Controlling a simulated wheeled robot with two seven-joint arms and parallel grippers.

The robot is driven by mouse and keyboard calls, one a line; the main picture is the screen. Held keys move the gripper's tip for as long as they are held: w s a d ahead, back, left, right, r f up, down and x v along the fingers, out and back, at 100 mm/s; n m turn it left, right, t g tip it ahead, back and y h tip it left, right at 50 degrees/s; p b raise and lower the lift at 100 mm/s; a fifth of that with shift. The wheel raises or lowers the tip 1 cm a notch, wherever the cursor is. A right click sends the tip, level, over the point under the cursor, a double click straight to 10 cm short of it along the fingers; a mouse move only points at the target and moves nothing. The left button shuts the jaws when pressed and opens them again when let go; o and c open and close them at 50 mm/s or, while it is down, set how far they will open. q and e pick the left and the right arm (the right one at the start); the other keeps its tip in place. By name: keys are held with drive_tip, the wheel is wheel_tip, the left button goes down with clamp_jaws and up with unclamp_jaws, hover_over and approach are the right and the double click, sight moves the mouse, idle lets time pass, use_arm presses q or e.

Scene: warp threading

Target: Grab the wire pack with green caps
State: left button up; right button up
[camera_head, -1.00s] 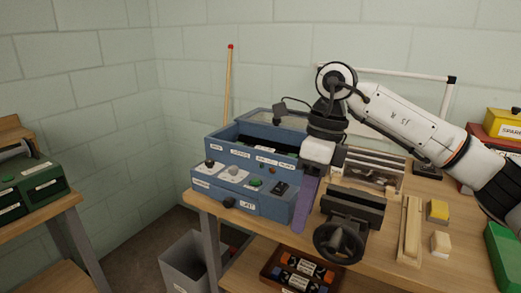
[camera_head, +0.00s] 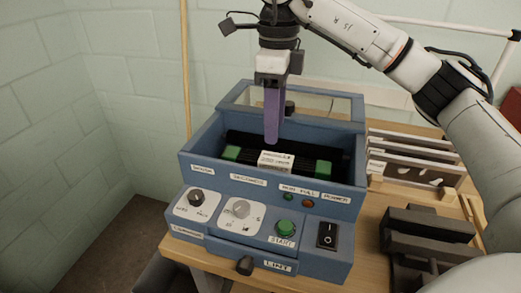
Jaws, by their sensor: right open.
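The wire pack is a dark bundle with a green cap at each end and a white label (camera_head: 276,160) in the middle. It lies inside the open blue machine (camera_head: 195,157). The left green cap (camera_head: 231,153) and right green cap (camera_head: 323,167) both show. My right gripper (camera_head: 271,138) points straight down above the middle of the pack, its long purple fingers seen nearly edge-on. It is open; the fingertips overlap the pack's upper edge in the picture, and I cannot tell whether they touch it or straddle it. My left gripper is out of view.
The machine's walls surround the pack, with its lid (camera_head: 345,104) raised behind. Its front panel has knobs, a green start button (camera_head: 286,228) and a black switch (camera_head: 327,235). A dark vise (camera_head: 425,235) and slotted wooden rack (camera_head: 415,160) stand to the right.

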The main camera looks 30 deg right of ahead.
sight(276, 159)
drive_tip(key=f, duration=0.3)
drive_tip(key=shift+s, duration=0.4)
drive_tip(key=shift+f+b, duration=0.3)
drive_tip(key=f, duration=0.4)
drive_tip(key=shift+d+f+p, duration=0.2)
drive_tip(key=shift+f+p, duration=0.1)
drive_tip(key=shift+f, duration=0.4)
drive_tip(key=c, duration=0.9)
drive_tip(key=shift+w+r, duration=0.1)
clamp_jaws()
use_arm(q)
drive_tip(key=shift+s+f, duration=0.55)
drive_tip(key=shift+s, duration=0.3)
